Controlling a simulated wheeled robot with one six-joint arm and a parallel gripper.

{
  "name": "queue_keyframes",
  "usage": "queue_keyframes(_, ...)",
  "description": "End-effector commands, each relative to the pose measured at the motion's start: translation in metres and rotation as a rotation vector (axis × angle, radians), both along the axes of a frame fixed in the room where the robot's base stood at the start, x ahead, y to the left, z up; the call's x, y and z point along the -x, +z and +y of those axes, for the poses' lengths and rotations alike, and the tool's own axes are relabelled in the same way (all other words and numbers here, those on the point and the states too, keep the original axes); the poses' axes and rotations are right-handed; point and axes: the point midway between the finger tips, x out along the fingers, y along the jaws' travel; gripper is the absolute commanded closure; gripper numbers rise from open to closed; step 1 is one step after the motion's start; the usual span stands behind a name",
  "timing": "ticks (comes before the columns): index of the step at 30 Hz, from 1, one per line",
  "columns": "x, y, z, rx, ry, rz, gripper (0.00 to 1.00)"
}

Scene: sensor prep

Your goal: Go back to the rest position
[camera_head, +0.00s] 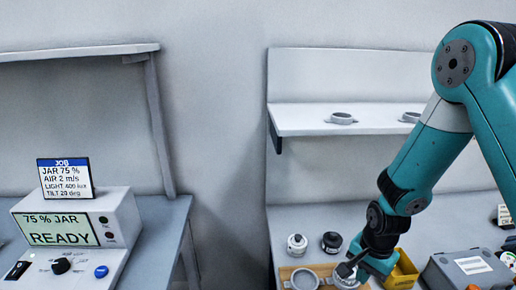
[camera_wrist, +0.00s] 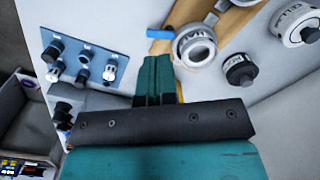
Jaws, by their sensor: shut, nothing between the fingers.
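My gripper (camera_head: 345,269) is low over the right-hand table in the head view, close to the wooden board (camera_head: 285,272). In the wrist view its two teal fingers (camera_wrist: 153,72) are together with nothing between them. The teal and dark arm reaches down from the upper right, so my gripper is down near the table-top things. A round white and grey piece (camera_wrist: 195,45) on the board (camera_wrist: 238,20) lies just beyond the fingertips in the wrist view. Whether the fingers touch anything is not clear.
A white-lidded jar (camera_head: 297,245) and a black-lidded one (camera_head: 331,243) stand behind the board. A yellow bin (camera_head: 402,272) and a grey case (camera_head: 470,268) stand right. A shelf (camera_head: 370,120) hangs above. A blue knob panel (camera_wrist: 85,55) shows in the wrist view.

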Motion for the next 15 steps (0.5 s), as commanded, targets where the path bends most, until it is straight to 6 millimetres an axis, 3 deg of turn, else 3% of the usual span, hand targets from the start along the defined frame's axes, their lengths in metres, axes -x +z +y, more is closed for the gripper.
queue_keyframes(1, -0.001, 0.027, 0.014, -0.026, 0.083, -0.025, 1.0)
queue_keyframes(5, 0.017, 0.097, 0.055, -0.104, 0.378, -0.077, 1.0)
queue_keyframes(9, 0.057, 0.166, 0.093, -0.175, 0.736, -0.145, 1.0)
queue_keyframes(12, 0.094, 0.205, 0.112, -0.21, 0.991, -0.199, 1.0)
queue_keyframes(15, 0.13, 0.232, 0.123, -0.23, 1.211, -0.243, 1.0)
